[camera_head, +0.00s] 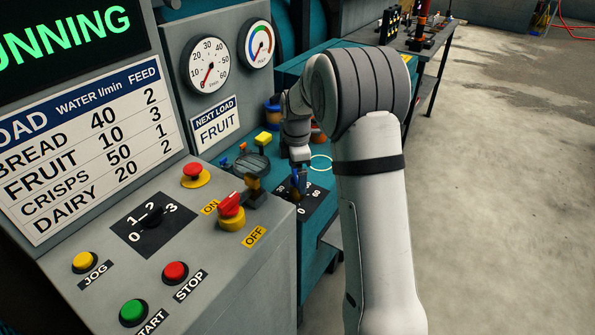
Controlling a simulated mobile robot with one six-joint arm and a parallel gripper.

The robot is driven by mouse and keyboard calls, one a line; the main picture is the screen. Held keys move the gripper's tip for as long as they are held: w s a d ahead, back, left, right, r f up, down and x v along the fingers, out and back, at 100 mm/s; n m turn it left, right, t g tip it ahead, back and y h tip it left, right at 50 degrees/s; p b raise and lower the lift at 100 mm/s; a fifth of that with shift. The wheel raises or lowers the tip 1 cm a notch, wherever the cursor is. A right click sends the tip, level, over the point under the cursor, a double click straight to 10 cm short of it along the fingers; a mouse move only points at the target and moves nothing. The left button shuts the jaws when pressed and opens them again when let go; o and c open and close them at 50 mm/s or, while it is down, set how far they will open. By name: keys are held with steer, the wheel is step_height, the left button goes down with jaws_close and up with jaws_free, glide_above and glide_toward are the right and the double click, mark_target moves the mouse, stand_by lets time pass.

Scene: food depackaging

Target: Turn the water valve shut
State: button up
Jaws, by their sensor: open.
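The water valve appears to be the small blue handle (296,191) on a dark dial plate (309,208) with white numbers, to the right of the control console. My gripper (298,178) hangs from my wrist directly over this handle. Its jaws are open, but the fingers are small and dark here. I cannot tell whether they touch the handle or just stand around it. My wrist hides part of the dial, so the handle's exact setting is unclear. A round gauge (208,67) marked 0 to 60 has its red needle pointing down, towards the low end.
The console carries a red-and-yellow ON/OFF switch (231,210), a red mushroom button (194,174), a dark selector (152,216), and jog (85,262), stop (175,272) and start (133,312) buttons. A NEXT LOAD sign (216,120) reads FRUIT. Open floor lies to the right.

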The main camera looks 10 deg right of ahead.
step_height(320, 180, up, 8)
steer(key=shift+f, duration=0.2)
stand_by(0.3)
steer(key=s+r+m+t, duration=0.1)
steer(key=s+r+m, duration=0.25)
steer(key=s, duration=0.35)
steer(key=s+r+m, duration=0.2)
steer(key=s+m, duration=0.3)
steer(key=s, duration=0.2)
steer(key=s+f+m+t, duration=0.1)
steer(key=s+f+m, duration=0.2)
steer(key=s+m, duration=0.6)
steer(key=s, duration=0.8)
steer(key=shift+s+d+m+t, duration=0.15)
steer(key=shift+s+m+t, duration=0.15)
steer(key=shift+s+m, duration=0.05)
steer(key=shift+c, duration=0.6)
